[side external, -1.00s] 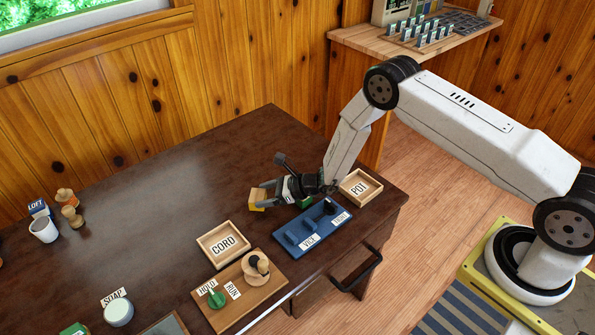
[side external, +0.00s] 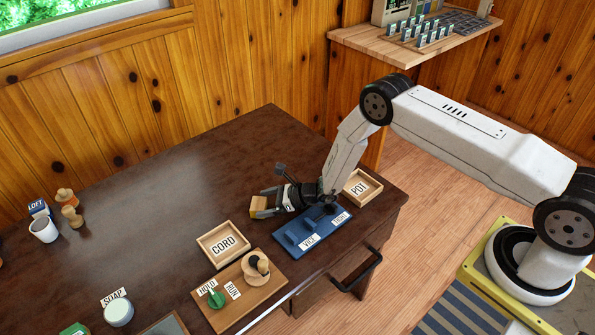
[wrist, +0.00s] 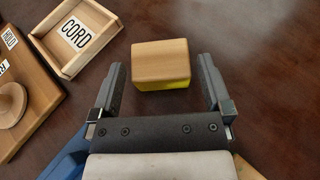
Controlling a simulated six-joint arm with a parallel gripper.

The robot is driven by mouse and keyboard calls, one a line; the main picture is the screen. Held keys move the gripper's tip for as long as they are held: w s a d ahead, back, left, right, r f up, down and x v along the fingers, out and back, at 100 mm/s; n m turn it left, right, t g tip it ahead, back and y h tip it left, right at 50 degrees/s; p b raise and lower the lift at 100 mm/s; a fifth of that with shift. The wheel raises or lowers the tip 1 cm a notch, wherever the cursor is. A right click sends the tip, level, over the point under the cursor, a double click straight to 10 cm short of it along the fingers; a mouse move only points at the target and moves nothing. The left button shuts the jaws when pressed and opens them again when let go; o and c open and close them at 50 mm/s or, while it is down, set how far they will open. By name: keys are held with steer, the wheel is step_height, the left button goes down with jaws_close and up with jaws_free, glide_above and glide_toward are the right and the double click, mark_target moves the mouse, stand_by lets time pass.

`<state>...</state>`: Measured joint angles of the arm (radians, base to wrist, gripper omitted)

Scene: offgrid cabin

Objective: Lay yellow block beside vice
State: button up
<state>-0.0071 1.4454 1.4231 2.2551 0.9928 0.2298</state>
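The yellow block (side external: 258,205) has a wood-coloured top and a yellow side, and rests on the dark desk. In the wrist view the block (wrist: 160,60) is between the fingertips, with gaps on both sides. My gripper (side external: 269,204) is open and low over the desk, its fingers reaching around the block's near part; it also shows in the wrist view (wrist: 161,72). The blue vice (side external: 300,232) carries the labels VICE and TIGHT and lies on the desk to the right of the block, partly behind my wrist. Only a blue corner (wrist: 68,158) shows in the wrist view.
The CORD tray (side external: 223,244) is left of the vice, and the POT tray (side external: 362,187) right of it. A wooden board (side external: 240,298) with a green knob stands near the front. A white cup (side external: 43,230) is far left. The desk behind the block is clear.

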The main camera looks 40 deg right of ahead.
steer(key=shift+r, duration=0.2)
steer(key=shift+v, duration=6)
steer(key=shift+f, duration=0.15)
steer(key=shift+s+a+r+n+y, duration=0.25)
steer(key=shift+a+r+n+y, duration=0.05)
steer(key=shift+r+n, duration=0.1)
steer(key=s+a+r+n+g+h, duration=0.1)
steer(key=s+a+r+n+g, duration=0.2)
steer(key=s+r+n+g, duration=0.65)
steer(key=s+d+r+n+t+h, duration=0.2)
steer(key=s+d+r+n+h, duration=0.5)
steer(key=n, duration=0.9)
step_height(320, 180, up, 3)
steer(key=shift+s+d+r+n+t+h, duration=0.1)
steer(key=shift+s+d+n+t+h, duration=0.25)
steer(key=shift+s+h, duration=0.75)
